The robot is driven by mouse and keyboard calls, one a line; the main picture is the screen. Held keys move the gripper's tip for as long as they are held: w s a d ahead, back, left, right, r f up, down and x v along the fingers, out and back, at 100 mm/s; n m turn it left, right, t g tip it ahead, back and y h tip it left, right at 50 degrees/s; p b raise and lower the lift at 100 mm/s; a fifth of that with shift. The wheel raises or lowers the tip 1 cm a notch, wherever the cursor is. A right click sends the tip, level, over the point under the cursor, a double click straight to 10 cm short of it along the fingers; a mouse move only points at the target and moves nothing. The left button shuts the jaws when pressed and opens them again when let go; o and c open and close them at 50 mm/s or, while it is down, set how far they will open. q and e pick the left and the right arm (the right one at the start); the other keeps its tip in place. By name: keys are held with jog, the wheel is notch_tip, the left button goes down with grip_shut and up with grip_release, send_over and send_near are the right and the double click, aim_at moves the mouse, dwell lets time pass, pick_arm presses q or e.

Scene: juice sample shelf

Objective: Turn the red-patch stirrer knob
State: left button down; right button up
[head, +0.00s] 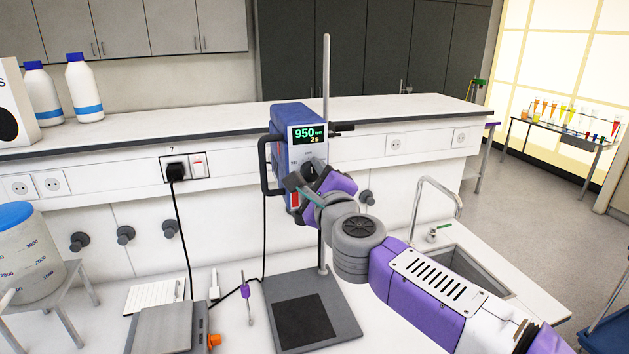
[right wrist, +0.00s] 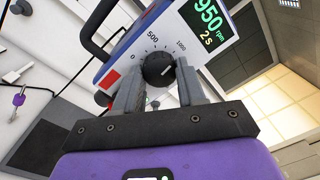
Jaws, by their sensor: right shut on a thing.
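The overhead stirrer (head: 289,116) is a blue and white unit on a stand with a grey rod (head: 326,65). Its green display (head: 307,134) reads 950 rpm and 2 s. In the right wrist view, its round black knob (right wrist: 158,69) has a white mark and a scale with 500 and 1000 around it. A red patch (right wrist: 109,78) lies left of the knob. My right gripper (right wrist: 156,82) is shut on the knob, one finger on each side. My left gripper is not in view.
The stand's dark base (head: 309,310) is on the near bench. A grey device (head: 168,328) and a notepad (head: 155,296) lie left of it. A sink (head: 468,269) with a tap (head: 437,182) is at right. White bottles (head: 84,88) stand on the back shelf.

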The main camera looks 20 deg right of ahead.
jog(key=shift+m, duration=0.6)
jog(key=o, duration=1.1)
jog(key=shift+c, duration=0.2)
jog(key=s, duration=0.7)
jog(key=shift+s+f, duration=0.15)
jog(key=shift+s, duration=0.15)
